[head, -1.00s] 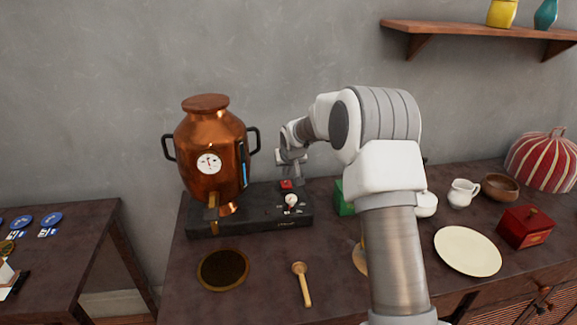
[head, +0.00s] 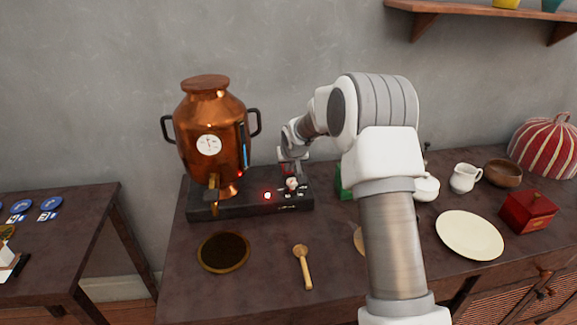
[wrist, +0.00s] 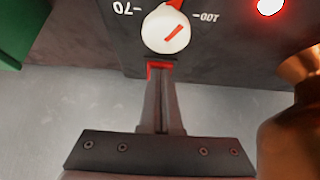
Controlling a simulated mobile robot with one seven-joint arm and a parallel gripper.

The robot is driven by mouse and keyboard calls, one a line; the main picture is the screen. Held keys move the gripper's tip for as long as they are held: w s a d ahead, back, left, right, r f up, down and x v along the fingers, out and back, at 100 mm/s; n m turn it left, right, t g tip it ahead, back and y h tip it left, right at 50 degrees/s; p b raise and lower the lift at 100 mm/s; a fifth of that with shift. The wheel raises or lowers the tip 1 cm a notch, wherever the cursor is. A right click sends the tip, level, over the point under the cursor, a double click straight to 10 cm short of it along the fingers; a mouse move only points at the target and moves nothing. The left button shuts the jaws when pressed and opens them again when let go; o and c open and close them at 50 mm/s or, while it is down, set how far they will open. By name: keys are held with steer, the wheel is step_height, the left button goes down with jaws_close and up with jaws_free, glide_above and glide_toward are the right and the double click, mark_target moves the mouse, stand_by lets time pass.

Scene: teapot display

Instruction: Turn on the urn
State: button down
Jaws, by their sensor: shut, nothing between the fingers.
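The copper urn (head: 209,120) stands on a black base (head: 235,207) on the table, with a round gauge on its front. A red lamp (head: 267,195) glows on the base, and its glow also shows in the wrist view (wrist: 270,6). A white dial (head: 291,183) with a red pointer sits on the base; in the wrist view the dial (wrist: 166,30) has marks 70 and 100. My gripper (wrist: 160,72) is shut and empty, its tips at a red switch (wrist: 152,66) beside the dial. The tips largely cover the switch; contact is unclear.
A brown round mat (head: 223,252) and a wooden spoon (head: 302,266) lie in front of the base. A green box (head: 346,182) stands right of it, partly behind my arm. A cream plate (head: 470,234), white jug (head: 464,177) and red box (head: 528,212) are further right.

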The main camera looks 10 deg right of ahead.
steer(key=shift+r, duration=0.15)
steer(key=shift+r+p, duration=0.45)
steer(key=shift+r, duration=0.25)
steer(key=shift+r, duration=0.2)
steer(key=s+f+p+v, duration=0.1)
steer(key=p+v, duration=0.2)
steer(key=v, duration=0.9)
steer(key=shift+s+r, duration=0.3)
steer(key=shift+r, duration=0.05)
